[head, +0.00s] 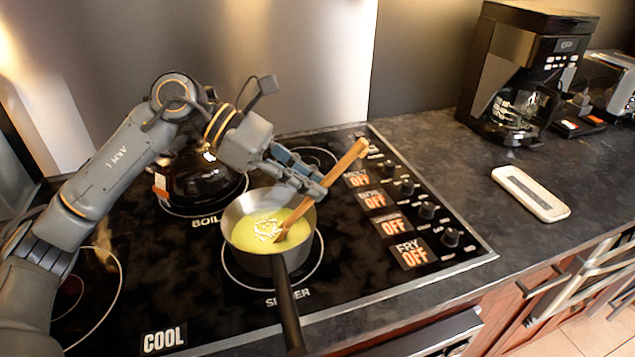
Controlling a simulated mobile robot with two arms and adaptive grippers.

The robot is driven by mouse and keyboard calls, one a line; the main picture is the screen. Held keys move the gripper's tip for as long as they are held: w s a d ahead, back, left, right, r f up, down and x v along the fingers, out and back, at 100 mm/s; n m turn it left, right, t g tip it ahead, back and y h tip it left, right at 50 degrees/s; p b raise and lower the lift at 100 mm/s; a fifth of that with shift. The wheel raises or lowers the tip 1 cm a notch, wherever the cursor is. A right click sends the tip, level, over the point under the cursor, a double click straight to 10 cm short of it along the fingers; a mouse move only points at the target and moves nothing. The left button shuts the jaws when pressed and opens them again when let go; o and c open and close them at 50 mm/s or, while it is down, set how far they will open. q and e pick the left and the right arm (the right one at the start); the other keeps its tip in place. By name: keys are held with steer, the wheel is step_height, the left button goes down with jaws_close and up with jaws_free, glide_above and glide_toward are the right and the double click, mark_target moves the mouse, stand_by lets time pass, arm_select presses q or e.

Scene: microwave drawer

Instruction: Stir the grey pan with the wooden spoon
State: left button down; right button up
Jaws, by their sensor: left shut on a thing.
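The grey pan (242,243) stands on the burner marked as the simmer one, with its dark handle pointing toward the front edge. It holds a yellow-green liquid with a paler patch in the middle. The wooden spoon (345,161) slants down to the left, its lower end in the liquid near the pan's right side. My left gripper (312,187) is over the pan's right rim and shut on the spoon's handle. The spoon's upper end sticks out beyond the fingers. My right gripper is not in view.
A dark kettle (200,180) stands on the burner behind the pan, close to my left arm. Knobs with "OFF" labels (409,253) line the cooktop's right side. A coffee maker (520,75) and a white tray-like object (530,193) are on the right counter. The front-left burner is empty.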

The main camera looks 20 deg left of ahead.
mark_target(354, 145)
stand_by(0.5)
arm_select(q)
steer(key=shift+w+d+r+p, duration=0.1)
steer(key=shift+d+r+p, duration=0.15)
steer(key=shift+r+p, duration=0.2)
steer(key=shift+d+r+p, duration=0.2)
steer(key=shift+r+p, duration=0.15)
steer(key=shift+r, duration=0.15)
steer(key=shift+w+d+r+p, duration=0.1)
steer(key=shift+d+r+p, duration=0.65)
steer(key=shift+r, duration=0.25)
steer(key=shift+w+d+r+p, duration=0.1)
steer(key=shift+d+r+p, duration=0.5)
steer(key=shift+r+p, duration=0.3)
steer(key=shift+d+r+p, duration=0.65)
steer(key=shift+d+r, duration=0.05)
steer(key=shift+r, duration=0.4)
steer(key=shift+r+p, duration=1.55)
steer(key=shift+r, duration=1)
